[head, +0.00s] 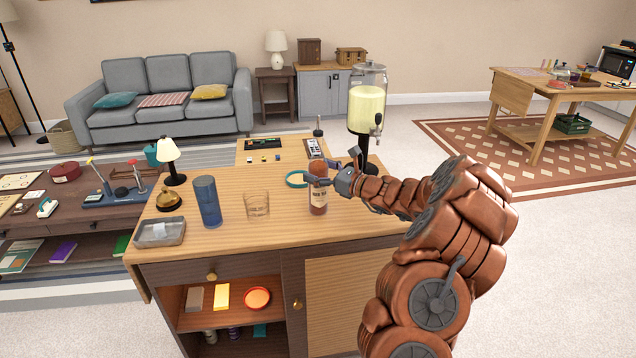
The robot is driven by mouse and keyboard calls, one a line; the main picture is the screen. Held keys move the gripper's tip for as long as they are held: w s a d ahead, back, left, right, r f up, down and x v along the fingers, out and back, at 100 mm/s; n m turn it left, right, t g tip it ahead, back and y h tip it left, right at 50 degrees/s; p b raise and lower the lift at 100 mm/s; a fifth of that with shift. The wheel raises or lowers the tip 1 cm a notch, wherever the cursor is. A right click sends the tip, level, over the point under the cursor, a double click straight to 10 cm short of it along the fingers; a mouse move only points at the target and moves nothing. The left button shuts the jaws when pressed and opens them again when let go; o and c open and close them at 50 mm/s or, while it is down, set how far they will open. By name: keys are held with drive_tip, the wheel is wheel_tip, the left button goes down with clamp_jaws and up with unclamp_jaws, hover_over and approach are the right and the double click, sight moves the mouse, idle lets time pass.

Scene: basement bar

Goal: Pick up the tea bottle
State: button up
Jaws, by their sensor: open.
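The tea bottle (318,198) is most likely the small reddish-brown bottle with a printed label, upright on the wooden counter top near its front right. The label is too small to read. My gripper (328,172) is open and reaches in from the right at the height of the bottle's upper part. One finger lies across the bottle's neck area in the picture, and the other points up to its right. I cannot tell whether the fingers touch the bottle or are around it. The gripper hides part of the bottle's top.
A drink dispenser (367,105) stands behind the gripper. Bare wood lies in front of the glass.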

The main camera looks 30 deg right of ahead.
clamp_jaws()
idle(0.8)
